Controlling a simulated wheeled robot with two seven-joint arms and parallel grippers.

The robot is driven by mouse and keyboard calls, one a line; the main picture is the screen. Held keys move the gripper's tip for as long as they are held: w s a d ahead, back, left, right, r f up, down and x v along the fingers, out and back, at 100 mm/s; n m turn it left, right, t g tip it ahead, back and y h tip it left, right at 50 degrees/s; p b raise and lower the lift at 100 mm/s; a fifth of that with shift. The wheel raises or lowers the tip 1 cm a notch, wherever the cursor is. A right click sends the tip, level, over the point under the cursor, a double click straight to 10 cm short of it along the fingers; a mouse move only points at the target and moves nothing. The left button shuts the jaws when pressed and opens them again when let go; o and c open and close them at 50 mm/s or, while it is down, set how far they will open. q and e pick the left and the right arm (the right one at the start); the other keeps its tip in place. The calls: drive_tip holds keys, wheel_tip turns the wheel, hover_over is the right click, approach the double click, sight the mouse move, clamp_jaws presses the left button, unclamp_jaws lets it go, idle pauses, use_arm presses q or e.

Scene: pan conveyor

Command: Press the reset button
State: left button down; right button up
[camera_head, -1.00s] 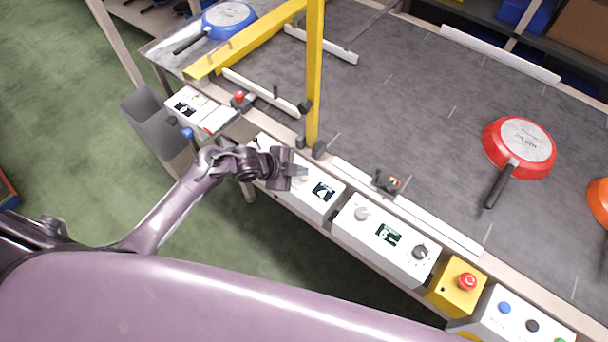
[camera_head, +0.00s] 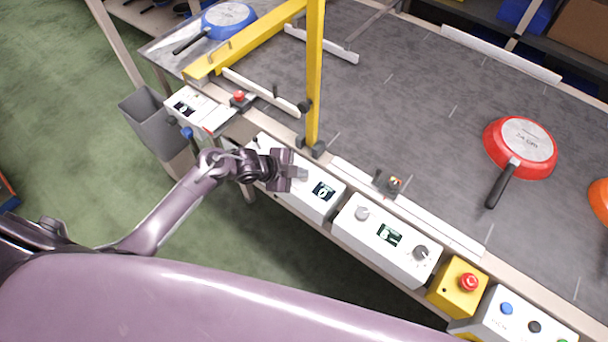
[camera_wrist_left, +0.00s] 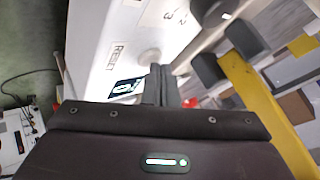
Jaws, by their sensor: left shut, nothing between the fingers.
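The control box (camera_head: 335,208) is white with a small dark screen (camera_head: 323,190) and stands on the conveyor's front edge. In the left wrist view a RESET label (camera_wrist_left: 118,55) is printed on its white face, with a pale round button (camera_wrist_left: 150,56) beside it. My left gripper (camera_head: 298,172) is over the left part of this box and hides part of it. In the wrist view its fingers (camera_wrist_left: 161,84) are together and empty, with their tips close to the pale button. I cannot tell whether they touch it. My right gripper is not in view.
A second white box (camera_head: 385,240) with knobs, a yellow emergency-stop box (camera_head: 458,288) and a button box (camera_head: 515,322) stand to the right. A yellow post (camera_head: 314,80) rises just behind the gripper. A red pan (camera_head: 519,148) and a blue pan (camera_head: 228,20) lie upside down on the conveyor.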

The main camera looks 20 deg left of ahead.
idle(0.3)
use_arm(q)
drive_tip(key=shift+r+p, duration=0.85)
drive_tip(key=shift+p, duration=0.05)
drive_tip(key=shift+r, duration=0.15)
wheel_tip(320, 180, up, 5)
drive_tip(key=p, duration=0.4)
drive_tip(key=shift+p, duration=0.35)
